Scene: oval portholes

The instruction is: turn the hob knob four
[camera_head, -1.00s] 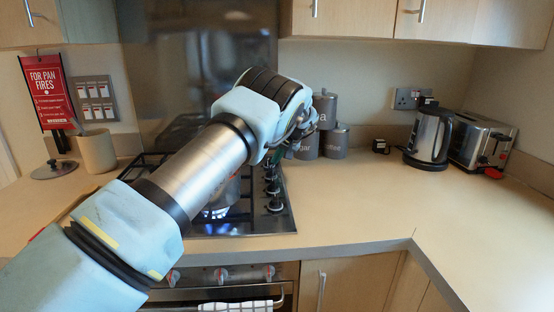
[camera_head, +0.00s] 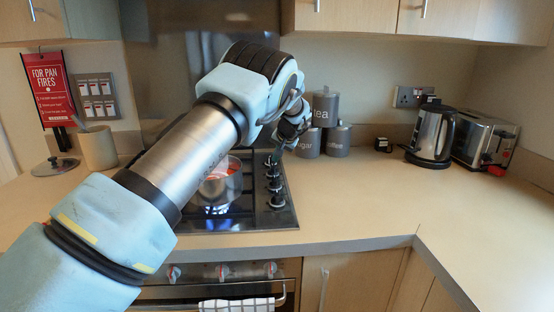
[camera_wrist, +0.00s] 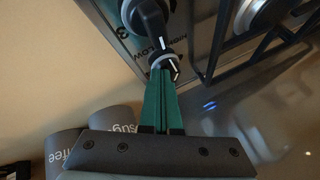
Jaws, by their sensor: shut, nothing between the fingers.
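The hob knobs stand in a row along the right side of the black hob (camera_head: 240,222); a near knob (camera_head: 278,201) and one behind it (camera_head: 274,186) show clearly. In the wrist view, the green fingers of my gripper (camera_wrist: 166,76) are shut and empty. Their tips are right at a black knob with a white mark (camera_wrist: 168,62), seemingly the rear one; whether they touch it I cannot tell. Another knob (camera_wrist: 150,18) lies just beyond. In the head view the fingertips are small and hard to make out. I cannot tell which knob is number four.
A glass pot (camera_head: 222,188) with red contents stands on the hob, left of the knobs, partly behind my arm. Grey canisters (camera_head: 336,140) stand just right of my gripper. A kettle (camera_head: 432,134) and toaster (camera_head: 484,140) are farther right. The right counter (camera_head: 370,195) is clear.

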